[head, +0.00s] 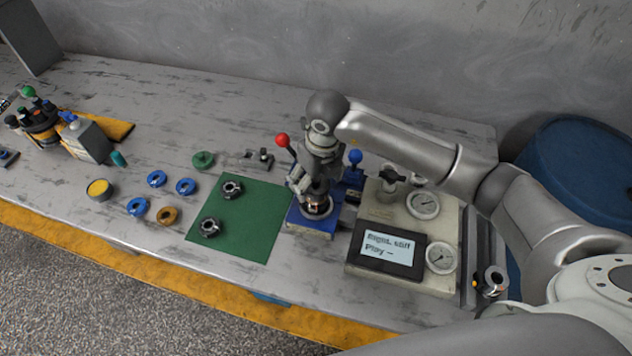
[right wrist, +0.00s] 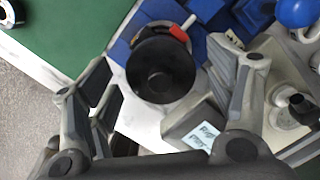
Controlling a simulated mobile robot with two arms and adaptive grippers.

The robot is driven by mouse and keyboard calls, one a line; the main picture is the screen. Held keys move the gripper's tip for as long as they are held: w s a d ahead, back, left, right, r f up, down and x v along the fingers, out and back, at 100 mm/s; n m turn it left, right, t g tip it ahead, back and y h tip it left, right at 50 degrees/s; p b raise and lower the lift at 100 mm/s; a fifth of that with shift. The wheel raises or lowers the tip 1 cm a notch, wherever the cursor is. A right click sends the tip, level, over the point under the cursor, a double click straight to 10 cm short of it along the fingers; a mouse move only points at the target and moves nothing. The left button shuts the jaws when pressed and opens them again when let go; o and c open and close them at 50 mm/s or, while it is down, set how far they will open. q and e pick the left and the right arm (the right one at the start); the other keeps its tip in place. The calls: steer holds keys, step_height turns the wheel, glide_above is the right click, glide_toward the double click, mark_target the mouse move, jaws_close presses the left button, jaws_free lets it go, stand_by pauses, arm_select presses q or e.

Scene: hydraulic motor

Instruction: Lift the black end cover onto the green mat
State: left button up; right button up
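The black end cover (right wrist: 160,66) is a round dark cup-like part, seen from above in the right wrist view. It sits at the blue fixture (head: 309,223), which also shows in the right wrist view (right wrist: 120,52). My right gripper (head: 315,192) is over the fixture, pointing down. In the right wrist view its two fingers are apart, one on each side of the cover, with gaps visible. In the head view the gripper mostly hides the cover. The green mat (head: 253,237) lies just left of the fixture. My left gripper is not in view.
Two dark ring parts (head: 232,189) (head: 210,227) lie on the mat's left side; its right side is clear. A red-knobbed lever (head: 283,141) and a blue knob (head: 355,156) rise near the gripper. A gauge box with a screen (head: 388,254) stands right. Blue rings (head: 157,179) lie left.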

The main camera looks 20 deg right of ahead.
steer(key=c, duration=1)
steer(key=shift+r, duration=0.1)
steer(key=shift+c, duration=0.2)
steer(key=shift+w+r+b, duration=0.1)
steer(key=shift+r+b, duration=0.4)
steer(key=shift+b, duration=0.05)
steer(key=s+a+r+b, duration=0.4)
steer(key=s+a+r, duration=0.4)
steer(key=s+r, duration=0.3)
steer(key=shift+s+r, duration=0.4)
steer(key=shift+r, duration=0.05)
steer(key=shift+d+r, duration=0.1)
steer(key=shift+r+p, duration=0.35)
steer(key=shift+r, duration=0.35)
